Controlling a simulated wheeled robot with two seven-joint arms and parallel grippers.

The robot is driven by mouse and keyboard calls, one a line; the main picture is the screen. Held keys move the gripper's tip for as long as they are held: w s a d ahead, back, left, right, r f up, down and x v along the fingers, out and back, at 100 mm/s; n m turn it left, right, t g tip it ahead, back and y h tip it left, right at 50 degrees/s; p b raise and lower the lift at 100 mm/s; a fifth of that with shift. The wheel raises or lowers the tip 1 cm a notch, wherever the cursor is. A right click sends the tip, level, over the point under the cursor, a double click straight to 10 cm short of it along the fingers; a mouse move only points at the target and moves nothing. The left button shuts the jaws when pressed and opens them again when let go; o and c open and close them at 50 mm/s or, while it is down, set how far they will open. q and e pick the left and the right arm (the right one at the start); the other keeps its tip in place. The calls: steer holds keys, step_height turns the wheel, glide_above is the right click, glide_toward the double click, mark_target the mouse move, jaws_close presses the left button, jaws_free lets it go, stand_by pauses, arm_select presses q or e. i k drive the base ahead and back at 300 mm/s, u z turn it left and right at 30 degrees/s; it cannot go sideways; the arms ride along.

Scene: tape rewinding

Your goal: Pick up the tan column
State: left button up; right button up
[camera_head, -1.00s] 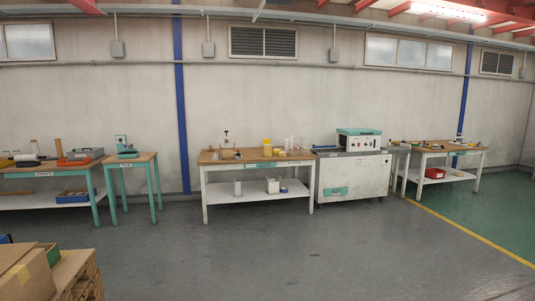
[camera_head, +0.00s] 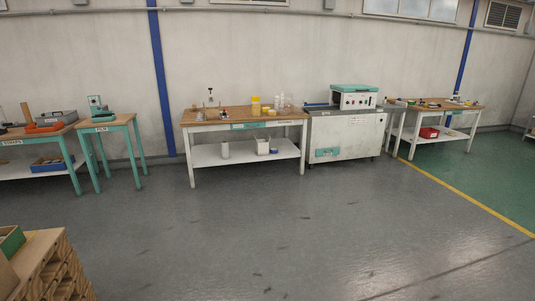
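A thin upright tan column (camera_head: 27,112) stands at the far left, on the wooden-topped table (camera_head: 13,138) with green legs. It is small in the picture and its foot seems partly hidden behind the orange item (camera_head: 44,127) in front of it. Neither of my grippers is in view, and the column is well away across the floor.
A small green-legged table (camera_head: 107,124), a white workbench (camera_head: 228,122), a white cabinet machine (camera_head: 346,135) and another bench (camera_head: 432,113) line the wall. The grey floor (camera_head: 240,225) in the middle is clear.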

mark_target(256, 108)
steer(key=u, duration=0.25)
steer(key=i, duration=4.65)
steer(key=z, duration=0.65)
steer(key=i, duration=1.7)
steer(key=z, duration=0.3)
